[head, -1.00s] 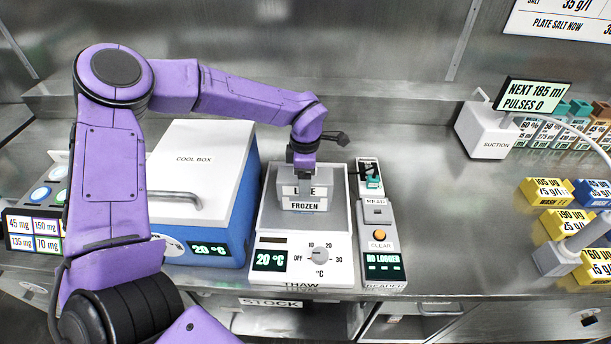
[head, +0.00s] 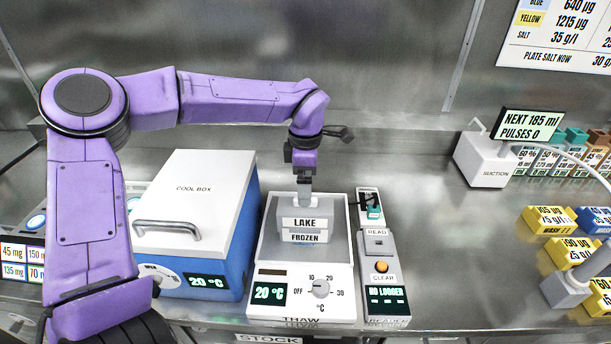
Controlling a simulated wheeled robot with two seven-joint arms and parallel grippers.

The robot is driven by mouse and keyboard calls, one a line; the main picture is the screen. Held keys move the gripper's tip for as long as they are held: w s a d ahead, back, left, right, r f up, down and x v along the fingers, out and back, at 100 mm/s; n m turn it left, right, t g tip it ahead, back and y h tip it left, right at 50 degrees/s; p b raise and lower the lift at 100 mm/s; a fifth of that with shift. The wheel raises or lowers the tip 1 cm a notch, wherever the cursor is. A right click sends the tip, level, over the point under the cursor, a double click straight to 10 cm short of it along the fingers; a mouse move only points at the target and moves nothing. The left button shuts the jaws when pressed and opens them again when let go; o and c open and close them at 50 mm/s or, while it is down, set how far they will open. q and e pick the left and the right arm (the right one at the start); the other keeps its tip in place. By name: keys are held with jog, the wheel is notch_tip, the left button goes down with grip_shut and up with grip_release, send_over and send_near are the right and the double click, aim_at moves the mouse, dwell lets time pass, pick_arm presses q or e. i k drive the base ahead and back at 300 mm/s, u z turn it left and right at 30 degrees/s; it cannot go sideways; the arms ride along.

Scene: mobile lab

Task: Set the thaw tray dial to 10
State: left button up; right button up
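The thaw tray (head: 262,300) is a white unit with a shallow grey pan. Its grey round dial (head: 320,288) sits on the front panel, among the marks OFF, 10, 20 and 30. The dial's pointer is too small to read. The tray's display (head: 269,294) reads 20 °C. A grey container (head: 304,228) labelled LAKE and FROZEN stands upright in the pan. My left gripper (head: 304,192) points down at the container's top, behind and above the dial. Its fingers show edge-on, so its grip cannot be told. My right gripper is not in view.
A blue and white cool box (head: 195,195) stands close left of the tray. A reader (head: 380,270) with READ and CLEAR buttons stands close right. The steel counter (head: 450,250) is clear farther right, before the suction unit (head: 487,160) and the yellow blocks (head: 548,219).

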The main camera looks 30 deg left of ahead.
aim_at(320, 288)
jog(key=u, duration=1.05)
